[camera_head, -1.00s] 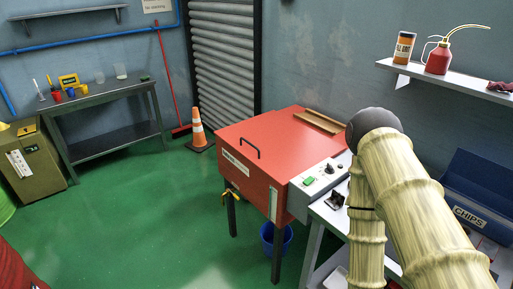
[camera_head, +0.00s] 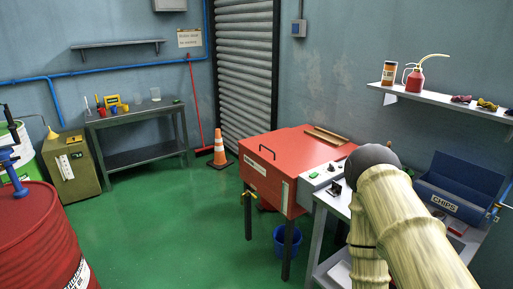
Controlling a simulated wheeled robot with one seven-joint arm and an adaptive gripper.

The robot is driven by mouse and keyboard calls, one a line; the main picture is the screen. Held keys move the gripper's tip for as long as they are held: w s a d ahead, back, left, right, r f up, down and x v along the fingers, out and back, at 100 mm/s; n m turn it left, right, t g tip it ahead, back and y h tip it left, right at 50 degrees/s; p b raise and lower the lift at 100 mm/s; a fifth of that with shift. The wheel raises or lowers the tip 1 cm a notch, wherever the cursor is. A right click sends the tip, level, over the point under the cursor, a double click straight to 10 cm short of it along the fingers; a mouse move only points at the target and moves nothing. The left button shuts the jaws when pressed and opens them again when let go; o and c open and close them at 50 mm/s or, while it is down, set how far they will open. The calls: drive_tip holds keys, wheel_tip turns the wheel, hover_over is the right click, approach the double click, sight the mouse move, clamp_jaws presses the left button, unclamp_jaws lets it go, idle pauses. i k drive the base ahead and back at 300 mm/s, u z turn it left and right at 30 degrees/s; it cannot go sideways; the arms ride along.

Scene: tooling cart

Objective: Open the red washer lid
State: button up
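The red washer (camera_head: 257,183) stands on dark legs in the middle of the view. My arm, in pale ringed covers with a dark rounded joint, rises at the lower right, in front of the bench. My gripper is not in view.
A grey bench (camera_head: 328,203) stands right of the washer, with a blue CHIPS bin (camera_head: 451,207) beyond my arm. A blue bucket (camera_head: 288,240) is under the washer. A red drum (camera_head: 40,235) stands at lower left. Green floor (camera_head: 180,235) is clear between.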

sight(293, 153)
drive_tip(key=u, duration=0.65)
drive_tip(key=i, duration=0.7)
drive_tip(key=u, duration=0.5)
drive_tip(key=i, duration=0.75)
drive_tip(key=z, duration=0.3)
